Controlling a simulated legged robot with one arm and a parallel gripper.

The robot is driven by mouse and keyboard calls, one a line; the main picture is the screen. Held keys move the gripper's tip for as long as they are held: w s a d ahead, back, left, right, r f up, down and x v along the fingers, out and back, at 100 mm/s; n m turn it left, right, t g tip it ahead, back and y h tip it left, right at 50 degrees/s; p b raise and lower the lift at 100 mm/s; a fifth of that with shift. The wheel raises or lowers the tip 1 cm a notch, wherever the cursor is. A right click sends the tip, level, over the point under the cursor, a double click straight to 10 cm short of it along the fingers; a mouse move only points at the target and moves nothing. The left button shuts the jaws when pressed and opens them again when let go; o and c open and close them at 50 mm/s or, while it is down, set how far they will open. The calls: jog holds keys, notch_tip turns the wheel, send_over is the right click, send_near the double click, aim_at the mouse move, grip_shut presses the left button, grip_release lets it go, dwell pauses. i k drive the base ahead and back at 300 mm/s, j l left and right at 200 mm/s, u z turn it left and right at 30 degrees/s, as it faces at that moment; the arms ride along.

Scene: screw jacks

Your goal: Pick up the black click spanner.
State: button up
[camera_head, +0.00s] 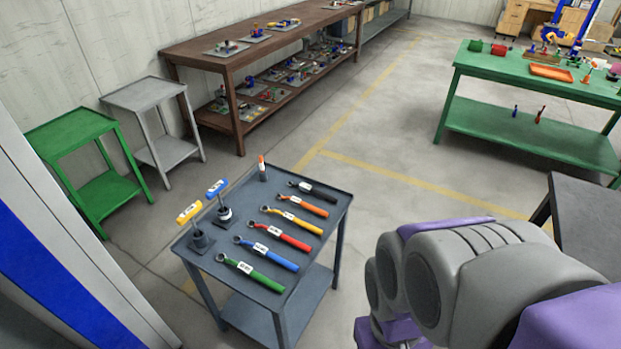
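The black click spanner (319,192) lies at the far right end of a row of spanners on a dark grey table (255,222). Its ring end points left and its handle points right toward the table's right edge. The spanner beside it, with an orange handle (302,206), lies just nearer to me and apart from it. Nothing covers the black spanner. My arm, grey and purple, fills the lower right, to the right of the table. My gripper is not visible.
Yellow, red, blue and green spanners (256,276) lie nearer on the table. A black table (590,215) stands right. Open floor lies behind.

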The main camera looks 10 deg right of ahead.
aim_at(304, 188)
jog(key=i+l+u, duration=0.3)
jog(key=i+l, duration=0.25)
jog(key=i+l+u, duration=0.3)
jog(key=i+l, duration=0.15)
jog(key=l, duration=0.25)
